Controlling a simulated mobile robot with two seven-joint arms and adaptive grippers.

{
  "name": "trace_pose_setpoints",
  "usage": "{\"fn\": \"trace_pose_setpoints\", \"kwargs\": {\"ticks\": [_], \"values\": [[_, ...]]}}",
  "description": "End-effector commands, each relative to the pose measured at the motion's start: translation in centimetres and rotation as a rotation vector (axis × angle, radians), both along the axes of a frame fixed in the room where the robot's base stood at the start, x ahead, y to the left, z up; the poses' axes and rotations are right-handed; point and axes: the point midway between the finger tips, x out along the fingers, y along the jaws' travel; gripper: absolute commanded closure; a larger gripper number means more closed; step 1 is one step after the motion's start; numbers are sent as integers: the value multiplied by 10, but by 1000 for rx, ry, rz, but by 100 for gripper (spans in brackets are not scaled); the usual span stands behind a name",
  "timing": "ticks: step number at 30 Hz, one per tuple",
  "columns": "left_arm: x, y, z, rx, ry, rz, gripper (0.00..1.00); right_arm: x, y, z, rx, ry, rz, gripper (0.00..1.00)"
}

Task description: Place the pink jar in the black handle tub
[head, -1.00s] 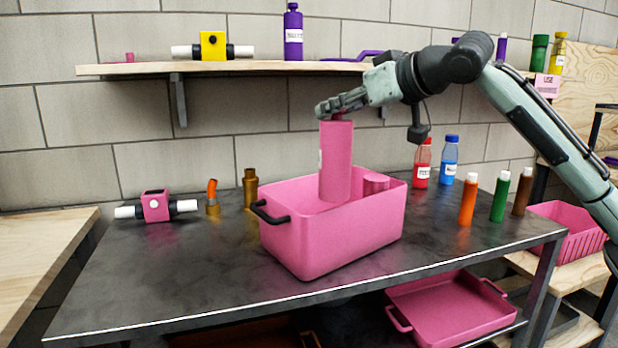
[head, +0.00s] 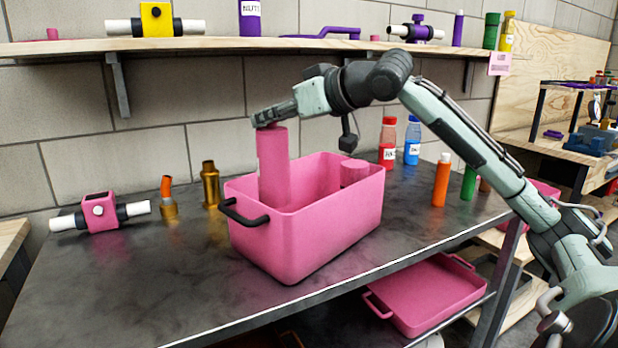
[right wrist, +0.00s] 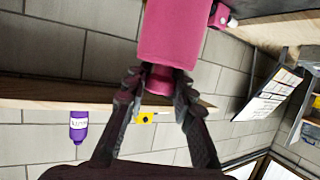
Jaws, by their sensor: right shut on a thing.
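The pink jar (head: 273,168) is a tall cylinder, upright, with its lower part inside the left end of the black handle tub. The tub (head: 300,245) is a pink box with a black handle on its left end, standing on the dark table. My right gripper (head: 268,118) is shut on the jar's narrow top. The right wrist view shows both fingers on the jar's neck, with the jar body (right wrist: 180,35) beyond them. The tub's wall hides the jar's base, so I cannot tell whether it touches the floor. My left gripper is not in view.
A short pink cylinder (head: 354,172) is in the tub's right end. Red (head: 387,143) and blue (head: 412,140) bottles stand behind it, an orange tube (head: 442,180) to its right. Brass parts (head: 210,185) stand left. A wooden shelf (head: 200,45) runs above.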

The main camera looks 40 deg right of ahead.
Motion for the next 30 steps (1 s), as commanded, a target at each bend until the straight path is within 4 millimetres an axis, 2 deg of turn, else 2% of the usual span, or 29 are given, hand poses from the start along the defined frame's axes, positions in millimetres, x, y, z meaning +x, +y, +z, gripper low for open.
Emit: {"fn": "trace_pose_setpoints", "kwargs": {"ticks": [1,7,13,19,25,30], "values": [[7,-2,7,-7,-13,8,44,0,0,-8,0,-1,1,100],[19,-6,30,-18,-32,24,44,0,1,-22,2,1,2,100],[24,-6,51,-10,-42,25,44,0,1,-59,4,2,2,100],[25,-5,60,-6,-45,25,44,0,1,-77,0,-1,2,100],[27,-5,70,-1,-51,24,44,0,1,-107,3,1,2,100],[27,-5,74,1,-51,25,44,0,0,-115,-1,-2,0,100]]}}
